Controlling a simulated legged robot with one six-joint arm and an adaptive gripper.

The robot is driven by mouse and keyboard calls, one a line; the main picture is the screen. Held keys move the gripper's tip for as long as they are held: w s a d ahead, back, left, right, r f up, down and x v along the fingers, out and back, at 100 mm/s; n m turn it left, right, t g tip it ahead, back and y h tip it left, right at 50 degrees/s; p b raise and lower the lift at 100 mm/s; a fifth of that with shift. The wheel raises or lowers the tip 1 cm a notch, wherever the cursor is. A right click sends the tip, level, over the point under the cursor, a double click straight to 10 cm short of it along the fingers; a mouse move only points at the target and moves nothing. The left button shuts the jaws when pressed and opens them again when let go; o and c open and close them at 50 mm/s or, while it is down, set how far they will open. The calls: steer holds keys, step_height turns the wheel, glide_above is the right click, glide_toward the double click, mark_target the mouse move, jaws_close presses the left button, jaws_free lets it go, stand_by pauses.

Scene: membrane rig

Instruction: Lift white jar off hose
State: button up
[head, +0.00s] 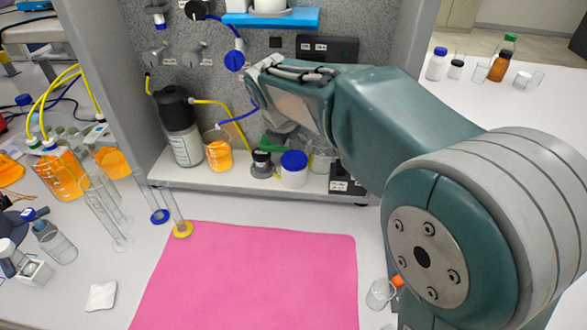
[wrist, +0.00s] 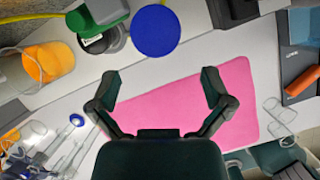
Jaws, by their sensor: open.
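The white jar (head: 293,178) with a blue lid stands upright on the rig's white shelf. In the wrist view, its round blue lid (wrist: 156,31) shows from above, beyond my fingertips. A yellow hose (head: 236,122) runs from the tall bottle down behind a small dark-lidded jar. Whether it passes under the white jar is hidden. My gripper (wrist: 160,80) is open and empty, with its fingers spread wide.
A dark-lidded jar (head: 261,165) stands close left of the white jar, with a green piece (wrist: 97,15) above it. A beaker of orange liquid (head: 218,154) stands further left, and a black box (head: 346,180) to the right. The pink mat (head: 250,275) in front is clear.

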mark_target(293, 161)
steer(key=shift+w+a+f+n, duration=0.35)
steer(key=shift+a+f+n, duration=0.05)
steer(key=shift+f+n, duration=0.1)
steer(key=x, duration=1)
steer(key=shift+s+d+f, duration=0.1)
steer(key=shift+s+f, duration=0.05)
steer(key=c, duration=0.8)
